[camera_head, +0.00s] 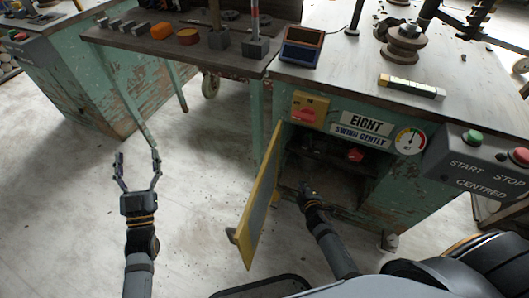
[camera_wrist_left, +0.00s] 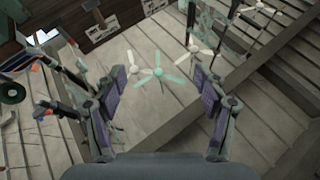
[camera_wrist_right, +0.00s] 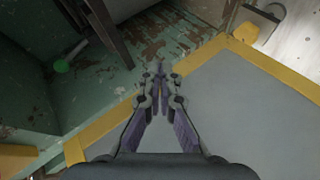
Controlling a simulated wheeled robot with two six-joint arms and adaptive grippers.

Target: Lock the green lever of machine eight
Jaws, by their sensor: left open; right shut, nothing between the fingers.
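Machine eight (camera_head: 404,200) is a worn teal cabinet with an "EIGHT" plate (camera_head: 366,122). Its yellow-edged grey door (camera_head: 257,215) stands open. My right gripper (camera_head: 307,187) is shut and empty at the cabinet opening. In the right wrist view its closed fingertips (camera_wrist_right: 159,72) are above the door's inner face, near the yellow edge. A small green round end (camera_wrist_right: 61,66) shows inside the cabinet, left of the fingers and apart from them; I cannot tell if it is the green lever. My left gripper (camera_head: 137,161) is open and empty over the floor, far left of the machine.
A red knob (camera_head: 356,155) is inside the cabinet. A yellow switch box with a red handle (camera_head: 309,112), a gauge (camera_head: 410,141) and a start/stop panel (camera_head: 473,165) are on the front. A shelf (camera_head: 180,47) holds small items. Floor left of the door is clear.

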